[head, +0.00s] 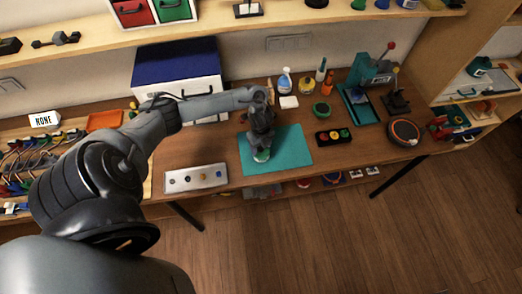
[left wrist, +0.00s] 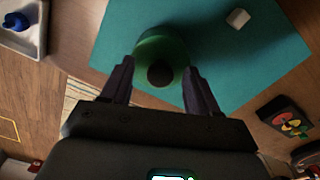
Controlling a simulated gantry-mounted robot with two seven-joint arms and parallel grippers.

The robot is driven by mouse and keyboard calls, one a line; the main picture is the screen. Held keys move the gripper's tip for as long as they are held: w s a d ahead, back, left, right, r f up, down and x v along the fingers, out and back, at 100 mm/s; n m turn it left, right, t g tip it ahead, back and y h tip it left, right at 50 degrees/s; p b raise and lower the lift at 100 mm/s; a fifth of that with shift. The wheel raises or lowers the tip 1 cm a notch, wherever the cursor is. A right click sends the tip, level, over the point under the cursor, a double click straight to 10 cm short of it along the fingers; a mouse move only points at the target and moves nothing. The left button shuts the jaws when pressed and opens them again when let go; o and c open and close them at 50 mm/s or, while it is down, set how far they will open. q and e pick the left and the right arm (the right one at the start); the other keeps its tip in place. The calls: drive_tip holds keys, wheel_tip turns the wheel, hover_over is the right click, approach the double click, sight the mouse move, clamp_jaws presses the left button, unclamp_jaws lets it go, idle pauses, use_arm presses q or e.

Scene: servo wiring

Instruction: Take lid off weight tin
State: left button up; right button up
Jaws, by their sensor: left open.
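The weight tin shows from above in the left wrist view as a round green lid (left wrist: 160,48) with a dark knob (left wrist: 160,75) at its middle. It stands on a teal mat (left wrist: 245,60). My left gripper (left wrist: 158,66) is open, with one finger on each side of the tin's near part and the knob between them. Whether the fingers touch it I cannot tell. In the head view, my left gripper (head: 261,143) hangs over the teal mat (head: 290,148) and hides most of the tin (head: 261,157). My right gripper is not in view.
A black box with coloured buttons (head: 333,136) lies to the right. A small white block (left wrist: 238,18) sits on the mat.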

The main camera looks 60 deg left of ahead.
use_arm(q)
drive_tip(key=shift+f, duration=0.15)
clamp_jaws()
idle(0.4)
